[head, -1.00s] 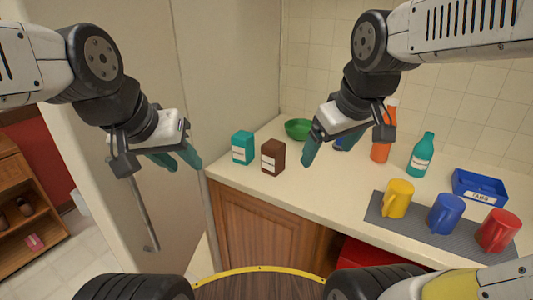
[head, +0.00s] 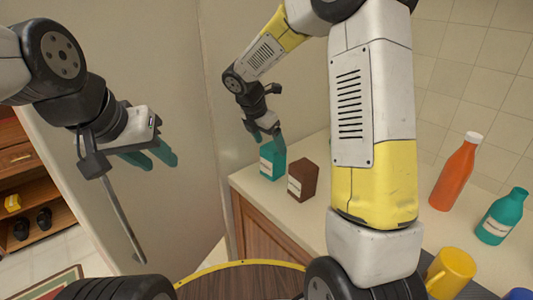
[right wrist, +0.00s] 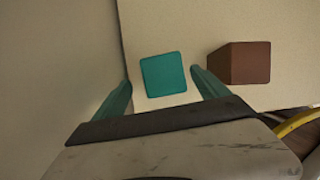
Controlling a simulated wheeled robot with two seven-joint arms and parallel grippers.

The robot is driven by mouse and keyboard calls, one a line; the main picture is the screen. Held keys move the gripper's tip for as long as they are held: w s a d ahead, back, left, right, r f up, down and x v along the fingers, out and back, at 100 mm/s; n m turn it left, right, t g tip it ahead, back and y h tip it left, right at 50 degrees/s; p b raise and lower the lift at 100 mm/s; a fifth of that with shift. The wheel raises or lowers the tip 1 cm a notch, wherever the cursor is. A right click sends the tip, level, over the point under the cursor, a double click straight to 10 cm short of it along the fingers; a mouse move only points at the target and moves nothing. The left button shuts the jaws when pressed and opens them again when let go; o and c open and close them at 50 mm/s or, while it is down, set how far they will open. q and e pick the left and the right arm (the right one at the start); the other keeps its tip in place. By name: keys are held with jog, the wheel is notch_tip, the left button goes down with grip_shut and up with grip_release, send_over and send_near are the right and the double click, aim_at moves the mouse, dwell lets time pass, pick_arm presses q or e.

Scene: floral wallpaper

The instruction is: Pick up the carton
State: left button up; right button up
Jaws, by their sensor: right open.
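A teal carton (head: 271,163) with a white label stands upright near the counter's left end; its top shows in the right wrist view (right wrist: 163,75). A brown carton (head: 302,181) stands just right of it, also in the right wrist view (right wrist: 240,63). My right gripper (head: 268,141) points down at the teal carton's top. In the right wrist view its open fingers (right wrist: 161,80) lie on either side of the teal carton, with a gap on each side. My left gripper (head: 160,160) is open and empty, off to the left, away from the counter.
The counter (head: 320,230) meets a plain wall panel close behind the cartons. An orange bottle (head: 455,176), a teal bottle (head: 500,217) and a yellow mug (head: 452,271) stand at the right. My right arm hides the counter's middle.

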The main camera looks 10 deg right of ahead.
jog(key=x, duration=0.6)
jog(key=shift+s+d+f, duration=0.15)
jog(key=shift+d, duration=0.1)
jog(key=shift+c, duration=0.5)
jog(key=c, duration=1.7)
